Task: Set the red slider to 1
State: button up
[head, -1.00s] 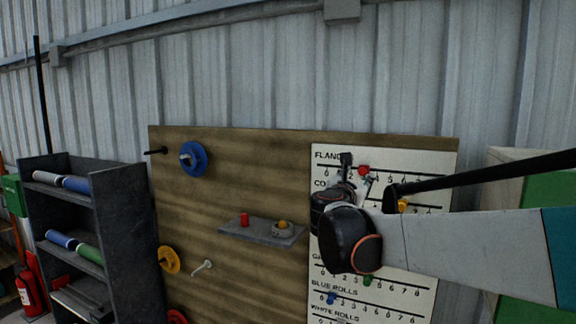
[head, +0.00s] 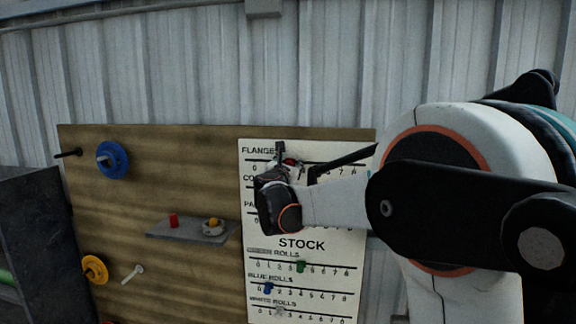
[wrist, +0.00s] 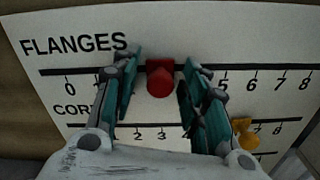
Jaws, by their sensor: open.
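The red slider (wrist: 160,80) sits on the top scale's slot, labelled FLANGES, at about 3, with nearby digits hidden by my fingers. In the head view the red slider (head: 289,160) is partly covered by my gripper. My gripper (wrist: 158,92) is open, with one finger on each side of the red slider. A gap shows on both sides of it in the wrist view; I cannot tell how deep the fingertips reach. In the head view my gripper (head: 289,162) is at the top of the white panel (head: 342,152).
A yellow slider (wrist: 245,134) is on the scale below, close to my right finger. Green (head: 301,267) and blue (head: 268,288) sliders sit lower on the panel. A small shelf (head: 190,236) with a red piece (head: 173,220) juts out left of the panel.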

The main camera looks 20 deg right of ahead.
aim_at(266, 161)
jog(key=shift+c, duration=0.2)
grip_shut()
jog(key=w+a, duration=0.1)
jog(key=a, duration=0.1)
jog(key=w+a+b, duration=0.1)
jog(key=w+a, duration=0.2)
jog(key=a, duration=0.1)
jog(key=shift+w+a+b, duration=0.25)
jog(key=shift+a+b, duration=0.1)
jog(key=shift+b, duration=0.05)
jog(key=shift+o, duration=0.2)
grip_release()
jog(key=shift+s, duration=0.1)
